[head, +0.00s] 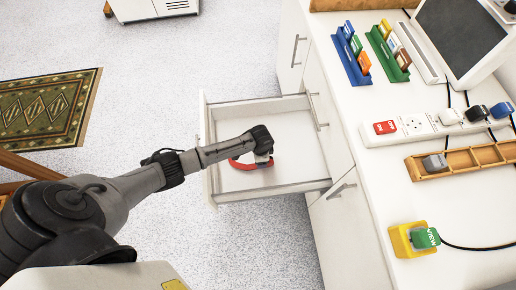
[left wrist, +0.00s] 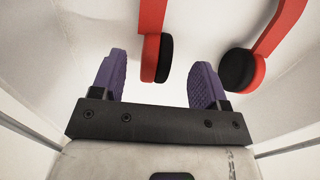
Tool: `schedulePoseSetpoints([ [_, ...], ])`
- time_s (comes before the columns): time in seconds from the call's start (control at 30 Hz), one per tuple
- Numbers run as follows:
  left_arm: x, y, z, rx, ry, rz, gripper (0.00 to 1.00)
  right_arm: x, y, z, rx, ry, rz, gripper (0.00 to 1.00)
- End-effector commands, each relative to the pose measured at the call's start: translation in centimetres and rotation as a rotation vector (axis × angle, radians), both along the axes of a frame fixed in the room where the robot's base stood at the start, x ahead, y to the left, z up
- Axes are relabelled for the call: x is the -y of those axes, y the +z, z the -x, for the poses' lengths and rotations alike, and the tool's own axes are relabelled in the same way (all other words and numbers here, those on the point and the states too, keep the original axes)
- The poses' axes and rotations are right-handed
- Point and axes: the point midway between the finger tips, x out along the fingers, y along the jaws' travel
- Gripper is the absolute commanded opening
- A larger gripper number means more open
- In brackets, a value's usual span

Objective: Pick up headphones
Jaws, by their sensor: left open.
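Red headphones (head: 247,165) with black ear pads lie in the open white drawer (head: 293,107), partly hidden by my left arm in the head view. In the left wrist view the red headphones (left wrist: 153,17) show two ear cups with black pads, and the top of the band is out of frame. My left gripper (left wrist: 157,75) has purple fingers and is open. One ear cup is in view between the two fingers, a little beyond them. The other cup is to the right of the right finger. I cannot tell whether a finger touches the headphones. My right gripper is not in view.
The drawer walls stand close around my left gripper. To the right, a white counter (head: 365,130) holds a power strip (head: 415,123), a wooden tray (head: 470,160), a yellow block (head: 400,240) and card holders. A patterned rug (head: 48,108) lies on the floor at left.

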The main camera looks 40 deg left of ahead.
Motion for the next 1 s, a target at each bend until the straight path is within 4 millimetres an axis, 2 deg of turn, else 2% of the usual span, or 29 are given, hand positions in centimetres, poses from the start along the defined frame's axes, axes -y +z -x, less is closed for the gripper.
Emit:
schedulePoseSetpoints([
  [0.27,0.1,-1.3,0.1,0.000,0.000,0.000,0.68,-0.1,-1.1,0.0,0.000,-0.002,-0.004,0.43],
  [0.6,0.1,-5.1,0.3,-0.001,0.000,-0.001,0.68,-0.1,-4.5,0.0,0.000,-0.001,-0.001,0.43],
  [0.9,0.1,-5.3,0.3,0.000,0.000,0.000,0.68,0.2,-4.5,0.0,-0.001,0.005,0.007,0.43],
  [1.0,0.1,-5.3,0.3,0.000,0.000,0.000,0.58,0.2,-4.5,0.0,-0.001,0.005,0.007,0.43],
])
